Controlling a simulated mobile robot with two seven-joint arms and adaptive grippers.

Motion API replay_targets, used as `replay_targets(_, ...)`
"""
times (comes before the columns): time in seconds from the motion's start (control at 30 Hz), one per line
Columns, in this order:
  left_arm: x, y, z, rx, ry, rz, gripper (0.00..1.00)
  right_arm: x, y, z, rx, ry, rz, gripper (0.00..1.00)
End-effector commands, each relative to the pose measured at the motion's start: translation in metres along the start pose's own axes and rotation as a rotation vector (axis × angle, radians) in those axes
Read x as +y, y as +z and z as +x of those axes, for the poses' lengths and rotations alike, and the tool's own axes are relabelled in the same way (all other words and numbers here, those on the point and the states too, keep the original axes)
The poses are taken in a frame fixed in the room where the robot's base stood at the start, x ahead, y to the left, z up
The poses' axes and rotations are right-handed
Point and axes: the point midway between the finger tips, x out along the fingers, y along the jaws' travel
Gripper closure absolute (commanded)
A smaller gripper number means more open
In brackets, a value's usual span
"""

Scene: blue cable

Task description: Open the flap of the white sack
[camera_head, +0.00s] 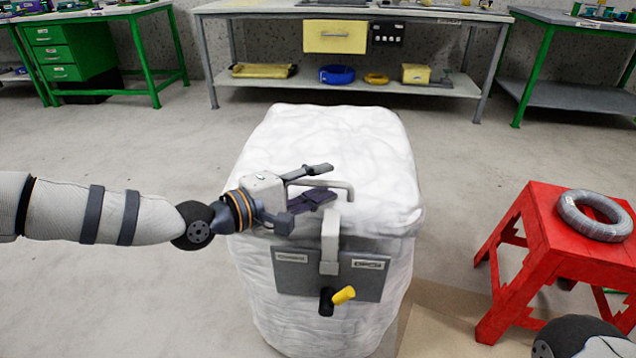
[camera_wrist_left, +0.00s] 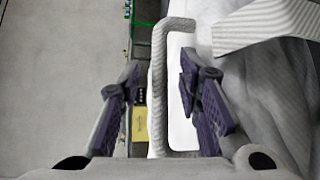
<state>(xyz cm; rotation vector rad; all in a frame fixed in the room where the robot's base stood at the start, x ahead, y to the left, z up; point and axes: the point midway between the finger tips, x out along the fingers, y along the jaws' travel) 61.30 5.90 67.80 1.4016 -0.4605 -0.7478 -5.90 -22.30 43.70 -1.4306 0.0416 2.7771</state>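The white sack (camera_head: 345,135) stands upright on the floor in the middle of the head view. Its top is covered and looks closed. A pale bar handle (camera_head: 340,184) sits at the front edge of the top, with a strap-like bracket (camera_head: 330,235) running down over a grey label plate (camera_head: 290,275). My left gripper (camera_head: 320,182) reaches in from the left, at the handle. Its fingers are apart. In the left wrist view, the handle (camera_wrist_left: 158,90) runs between the spread fingers of the gripper (camera_wrist_left: 158,95), with gaps showing on both sides. My right gripper is out of view.
A red stool (camera_head: 540,245) with a grey cable coil (camera_head: 595,215) stands at the right. A black and yellow knob (camera_head: 343,295) sticks out below the plate. Workbenches (camera_head: 350,12) line the back wall. The floor left of the sack is clear.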

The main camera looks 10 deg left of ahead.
Motion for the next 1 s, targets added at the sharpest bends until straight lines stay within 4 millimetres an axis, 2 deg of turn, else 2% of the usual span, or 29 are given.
replay_targets(0.07, 0.0, 0.0, 0.0, 0.0, 0.0, 0.0, 0.69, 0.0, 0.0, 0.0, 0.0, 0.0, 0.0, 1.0)
replay_targets(0.2, 0.0, 0.0, 0.0, 0.0, 0.0, 0.0, 1.0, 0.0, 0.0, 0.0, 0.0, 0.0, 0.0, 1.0)
replay_targets(0.47, 0.001, 0.0, -0.001, -0.001, -0.001, -0.001, 1.0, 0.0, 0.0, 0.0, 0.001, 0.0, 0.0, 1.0)
replay_targets(0.57, 0.008, 0.001, -0.001, -0.001, -0.007, -0.008, 1.0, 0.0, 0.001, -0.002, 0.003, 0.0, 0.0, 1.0)
replay_targets(0.67, 0.024, 0.002, -0.001, -0.002, -0.026, -0.027, 1.0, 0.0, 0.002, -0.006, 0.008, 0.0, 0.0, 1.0)
replay_targets(0.77, 0.049, 0.002, -0.002, -0.002, -0.061, -0.062, 1.0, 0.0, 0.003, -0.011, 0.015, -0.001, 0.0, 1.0)
replay_targets(1.0, 0.129, -0.004, 0.005, -0.002, -0.187, -0.195, 1.0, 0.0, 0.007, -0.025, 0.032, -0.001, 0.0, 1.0)
